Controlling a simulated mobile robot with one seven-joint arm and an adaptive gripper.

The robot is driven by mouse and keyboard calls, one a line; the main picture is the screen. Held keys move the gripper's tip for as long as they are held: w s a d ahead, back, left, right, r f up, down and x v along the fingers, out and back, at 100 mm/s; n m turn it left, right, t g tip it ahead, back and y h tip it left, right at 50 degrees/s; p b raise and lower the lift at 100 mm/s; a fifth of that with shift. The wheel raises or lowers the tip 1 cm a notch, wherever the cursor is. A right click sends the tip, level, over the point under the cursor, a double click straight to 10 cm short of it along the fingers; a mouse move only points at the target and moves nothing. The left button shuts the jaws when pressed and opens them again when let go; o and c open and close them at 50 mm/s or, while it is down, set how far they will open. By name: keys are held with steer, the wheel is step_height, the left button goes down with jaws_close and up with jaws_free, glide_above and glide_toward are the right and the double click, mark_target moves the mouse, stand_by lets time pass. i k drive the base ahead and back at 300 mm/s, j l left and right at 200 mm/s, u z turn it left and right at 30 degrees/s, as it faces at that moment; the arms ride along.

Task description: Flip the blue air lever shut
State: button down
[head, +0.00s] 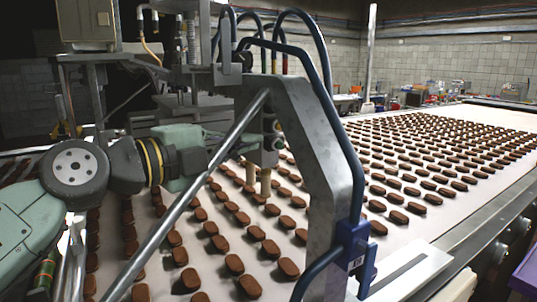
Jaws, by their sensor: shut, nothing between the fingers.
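The blue air lever appears to be the blue fitting (353,243) clamped on the grey metal upright at centre right. A dark blue air hose runs down to it. I cannot make out whether its handle is turned open or shut. My arm enters from the lower left and reaches toward the machine. Its far end goes behind the slanted metal bar and the machine's parts. My gripper's fingers cannot be made out, and no contact with the blue fitting shows.
A white conveyor belt (405,238) carries many rows of brown biscuits. A slanted bar (190,195) and the thick grey frame (308,125) stand between my arm and the blue fitting. Looping hoses rise above. A metal rail (480,240) edges the belt at right.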

mark_target(370, 250)
steer(key=k, duration=0.95)
